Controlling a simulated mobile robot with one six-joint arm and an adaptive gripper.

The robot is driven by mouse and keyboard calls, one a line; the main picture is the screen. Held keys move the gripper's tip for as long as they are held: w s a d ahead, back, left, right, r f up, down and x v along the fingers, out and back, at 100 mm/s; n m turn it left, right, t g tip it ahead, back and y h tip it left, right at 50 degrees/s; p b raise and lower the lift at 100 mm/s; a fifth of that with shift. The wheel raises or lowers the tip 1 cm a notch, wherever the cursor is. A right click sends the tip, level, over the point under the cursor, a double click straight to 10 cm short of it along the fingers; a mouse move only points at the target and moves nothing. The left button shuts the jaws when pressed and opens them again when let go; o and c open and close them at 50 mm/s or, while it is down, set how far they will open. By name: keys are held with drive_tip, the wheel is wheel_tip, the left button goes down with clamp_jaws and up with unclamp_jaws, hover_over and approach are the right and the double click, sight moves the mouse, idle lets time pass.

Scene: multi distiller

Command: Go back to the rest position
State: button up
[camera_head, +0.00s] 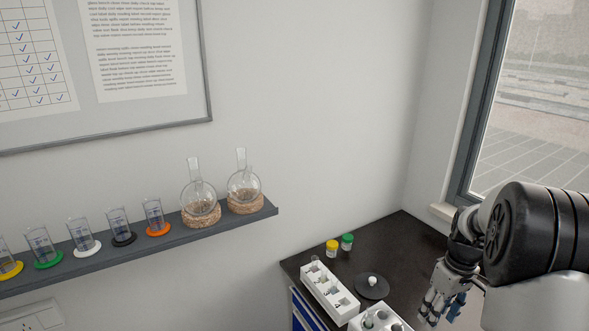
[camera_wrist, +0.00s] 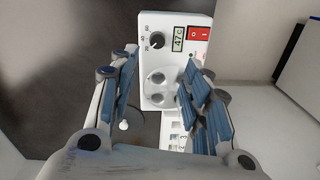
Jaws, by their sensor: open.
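My gripper (camera_head: 440,305) is at the lower right of the head view, above the dark bench (camera_head: 418,236). In the wrist view my gripper (camera_wrist: 155,95) has its two blue-padded fingers spread apart, with nothing held between them. Beyond the fingers in the wrist view is a white device (camera_wrist: 200,62) with a black dial, a small display reading 47C and a red switch.
A white rack (camera_head: 328,290), a black disc (camera_head: 372,287) with a white knob, and yellow-capped (camera_head: 332,247) and green-capped (camera_head: 347,241) jars stand on the bench. A wall shelf (camera_head: 250,217) holds two round flasks and several cylinders. A window (camera_head: 535,100) is at right.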

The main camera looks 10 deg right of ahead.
drive_tip(key=s+a+r+m+t+h, duration=0.1)
drive_tip(key=s+a+r, duration=0.2)
drive_tip(key=a+r, duration=0.45)
drive_tip(key=s+a+r+t, duration=0.1)
drive_tip(key=s+a+r, duration=0.1)
drive_tip(key=a+r, duration=0.5)
drive_tip(key=s+a+r+m+t, duration=0.1)
drive_tip(key=s+a+t, duration=0.1)
drive_tip(key=s+a, duration=1)
drive_tip(key=s, duration=0.3)
drive_tip(key=shift+a+r+t, duration=0.15)
drive_tip(key=shift+a+t, duration=0.15)
